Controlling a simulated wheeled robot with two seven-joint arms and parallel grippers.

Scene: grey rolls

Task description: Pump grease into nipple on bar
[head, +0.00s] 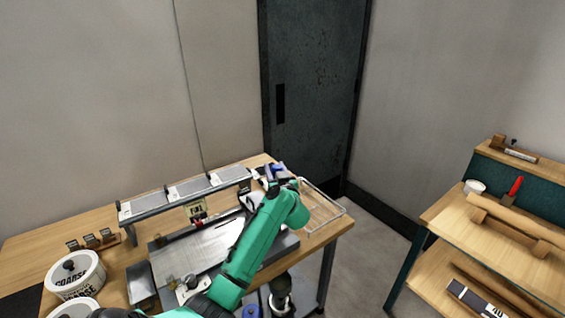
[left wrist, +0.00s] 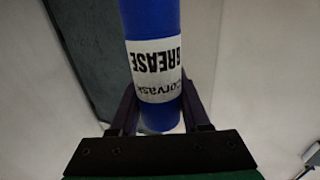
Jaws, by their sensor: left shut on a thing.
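My left gripper (head: 274,174) is at the end of the green arm, above the back right part of the wooden workbench. It is shut on a blue grease tube (left wrist: 153,25), which has a white label reading GREASE. In the left wrist view the tube stands between the two dark fingers (left wrist: 158,112), and its upper end runs out of the picture. Only a bit of blue shows in the head view, so the tube's far end cannot be made out. I cannot make out a nipple or tell which part is its bar. My right gripper is not in view.
A steel machine bed (head: 190,255) lies on the workbench (head: 30,245), with a raised rail of grey plates (head: 187,188) behind it. A wire rack (head: 320,207) is at the right edge. White tubs (head: 78,272) stand at left. A second bench (head: 455,215) is at right, beyond open floor.

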